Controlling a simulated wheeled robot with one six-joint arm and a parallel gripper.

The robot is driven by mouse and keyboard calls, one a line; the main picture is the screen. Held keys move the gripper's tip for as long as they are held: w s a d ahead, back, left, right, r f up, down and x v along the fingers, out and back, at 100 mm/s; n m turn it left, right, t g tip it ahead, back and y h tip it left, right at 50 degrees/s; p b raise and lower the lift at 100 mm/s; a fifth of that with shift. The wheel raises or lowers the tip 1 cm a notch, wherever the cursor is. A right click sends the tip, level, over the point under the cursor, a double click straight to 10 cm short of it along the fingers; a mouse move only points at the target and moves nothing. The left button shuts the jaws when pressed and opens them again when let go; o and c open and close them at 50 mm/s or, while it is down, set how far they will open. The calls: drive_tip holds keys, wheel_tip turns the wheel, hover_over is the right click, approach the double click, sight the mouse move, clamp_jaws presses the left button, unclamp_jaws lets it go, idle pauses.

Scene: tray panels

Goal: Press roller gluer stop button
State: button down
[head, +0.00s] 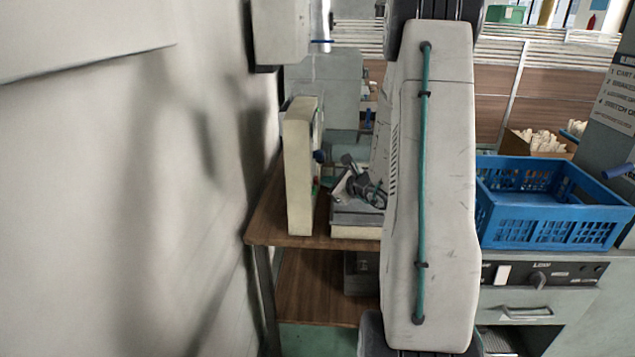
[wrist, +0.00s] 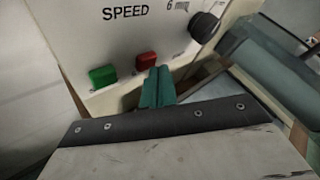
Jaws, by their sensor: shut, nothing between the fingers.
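The cream control panel (wrist: 120,45) carries a red button (wrist: 146,60), which I take as the stop button, and a green button (wrist: 103,75) to its left. My gripper (wrist: 158,76) shows as two teal fingers closed together with nothing between them. Its tips are just below and slightly right of the red button in the wrist view. I cannot tell whether they touch it. In the head view the panel (head: 299,165) is seen nearly edge-on, and its button face is mostly hidden.
A black knob (wrist: 204,27) sits right of the SPEED label. The panel stands on a brown wooden table (head: 275,225). A blue crate (head: 540,205) is at the right, and a pale wall (head: 110,200) is close on the left.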

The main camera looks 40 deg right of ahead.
drive_tip(key=shift+w+a, duration=0.3)
drive_tip(key=shift+w, duration=0.05)
idle(0.4)
drive_tip(key=shift+s+d, duration=0.6)
drive_tip(key=shift+s, duration=0.1)
drive_tip(key=shift+s+d, duration=1.65)
drive_tip(key=shift+s, duration=0.25)
